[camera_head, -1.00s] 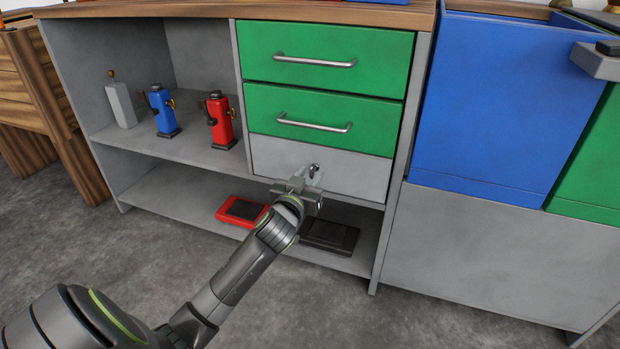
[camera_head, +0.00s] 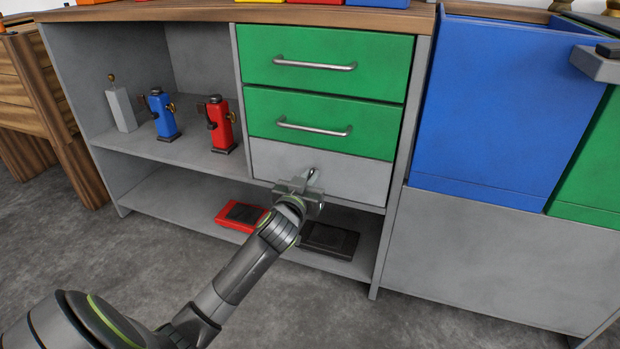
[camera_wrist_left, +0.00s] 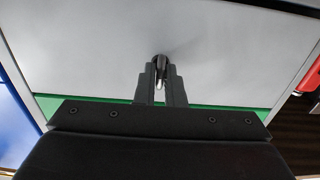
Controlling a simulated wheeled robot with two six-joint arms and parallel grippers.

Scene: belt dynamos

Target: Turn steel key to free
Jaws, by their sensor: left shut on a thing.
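The steel key (camera_wrist_left: 160,63) shows in the left wrist view as a small dark and shiny piece between the fingers, against a plain grey drawer front (camera_wrist_left: 220,50). In the head view this grey front (camera_head: 355,176) is the lowest one in the drawer column. My left gripper (camera_head: 308,176) is at the grey front and hides most of the key there. In the left wrist view my left gripper (camera_wrist_left: 161,78) has its two fingers close together around the key. Its exact turn angle is hard to tell. My right gripper is not in view.
Two green drawers (camera_head: 325,63) with bar handles are above. Left, a shelf holds a red (camera_head: 220,128), a blue (camera_head: 162,115) and a grey device (camera_head: 122,105). A red flat box (camera_head: 238,216) and a black one (camera_head: 330,240) lie below. A blue panel (camera_head: 490,100) stands right.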

